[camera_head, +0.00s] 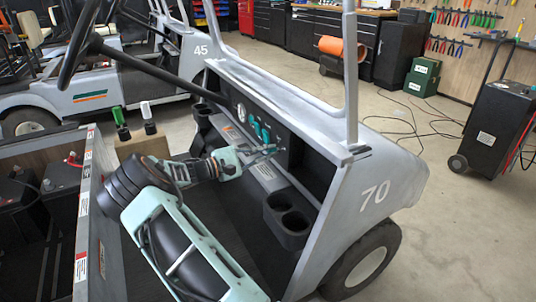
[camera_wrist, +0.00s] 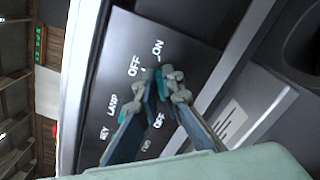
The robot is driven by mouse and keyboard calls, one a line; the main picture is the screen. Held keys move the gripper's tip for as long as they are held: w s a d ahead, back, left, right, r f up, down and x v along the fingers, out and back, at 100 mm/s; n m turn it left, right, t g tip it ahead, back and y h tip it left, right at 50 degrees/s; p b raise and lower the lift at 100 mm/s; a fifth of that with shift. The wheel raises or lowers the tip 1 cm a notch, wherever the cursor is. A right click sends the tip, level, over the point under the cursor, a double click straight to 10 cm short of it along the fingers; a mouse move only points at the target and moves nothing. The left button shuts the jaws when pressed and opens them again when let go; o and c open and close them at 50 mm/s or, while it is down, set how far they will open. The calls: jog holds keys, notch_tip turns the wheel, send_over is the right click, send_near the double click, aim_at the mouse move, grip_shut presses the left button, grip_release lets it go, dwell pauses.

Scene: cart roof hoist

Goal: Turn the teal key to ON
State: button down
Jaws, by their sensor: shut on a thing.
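My gripper (camera_wrist: 167,80) is at the dark dashboard panel (camera_wrist: 125,50) of the grey cart, with its fingertips close together. It is shut on a small teal part, the teal key (camera_wrist: 159,86), mostly hidden by the fingers. White labels around it read OFF, ON, LAMP and KEY. ON lies just beyond the fingertips in the wrist view; which way the key points cannot be told. In the head view my gripper (camera_head: 272,150) reaches the dashboard from the left, beside teal knobs (camera_head: 256,129).
Cup holders (camera_head: 289,220) are below right, and a roof post (camera_head: 350,75) rises at right. Cart 70's side panel (camera_head: 375,195) bounds the right.

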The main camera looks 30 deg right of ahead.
jog(key=shift+f+m, duration=0.1)
jog(key=shift+m, duration=0.5)
jog(key=c, duration=2.1)
grip_release()
jog(key=shift+a, duration=0.15)
jog(key=a, duration=1.1)
jog(key=shift+w+a, duration=0.35)
jog(key=shift+a, duration=0.05)
jog(key=shift+m, duration=0.3)
